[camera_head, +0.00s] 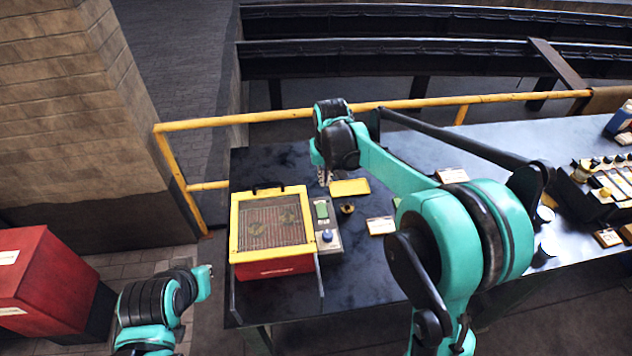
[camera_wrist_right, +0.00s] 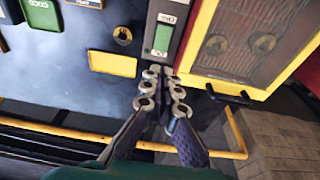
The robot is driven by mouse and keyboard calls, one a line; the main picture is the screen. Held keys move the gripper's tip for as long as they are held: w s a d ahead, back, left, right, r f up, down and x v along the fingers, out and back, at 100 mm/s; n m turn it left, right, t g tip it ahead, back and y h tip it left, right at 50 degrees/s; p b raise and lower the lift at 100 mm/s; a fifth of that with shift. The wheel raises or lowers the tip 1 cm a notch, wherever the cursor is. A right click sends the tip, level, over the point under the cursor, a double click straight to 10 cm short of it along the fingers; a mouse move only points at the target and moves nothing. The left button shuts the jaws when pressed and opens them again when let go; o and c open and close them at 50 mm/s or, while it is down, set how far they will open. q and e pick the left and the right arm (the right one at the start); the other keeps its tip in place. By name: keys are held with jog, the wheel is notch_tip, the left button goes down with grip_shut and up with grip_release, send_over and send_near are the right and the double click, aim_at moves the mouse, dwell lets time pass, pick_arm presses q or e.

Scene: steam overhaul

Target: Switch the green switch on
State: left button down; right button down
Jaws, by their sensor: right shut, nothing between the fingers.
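The green switch (camera_head: 322,211) sits on a grey control panel (camera_head: 328,236) on the right side of a yellow-framed red box. In the right wrist view the green switch (camera_wrist_right: 162,39) is just beyond my fingertips. My right gripper (camera_head: 323,178) is shut and empty, pointing down close behind the panel's far end. In the right wrist view the right gripper (camera_wrist_right: 160,72) has its fingertips together near the switch's end; I cannot tell whether they touch it. Of my left arm, a part shows at the lower left of the head view, but its fingers do not show.
The yellow-framed box (camera_head: 272,265) with a mesh window stands left of the panel. A yellow tray (camera_head: 349,187), a brass ring (camera_head: 347,208) and a label card (camera_head: 380,226) lie to the right. A yellow rail (camera_head: 270,116) runs behind the dark table (camera_head: 370,280).

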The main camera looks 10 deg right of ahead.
aim_at(321, 204)
jog(key=shift+w+a+f, duration=0.1)
jog(key=shift+w+a, duration=0.05)
jog(key=shift+w, duration=0.35)
jog(key=shift+s, duration=0.1)
jog(key=w+f+b, duration=0.1)
jog(key=f, duration=0.8)
jog(key=w+f+b, duration=0.1)
jog(key=f, duration=0.3)
jog(key=shift+w+f+b, duration=0.3)
jog(key=shift+f, duration=0.05)
jog(key=shift+f, duration=0.1)
jog(key=shift+w+f+b, duration=0.2)
jog(key=shift+f+b, duration=0.15)
jog(key=shift+b, duration=0.15)
jog(key=shift+s, duration=0.15)
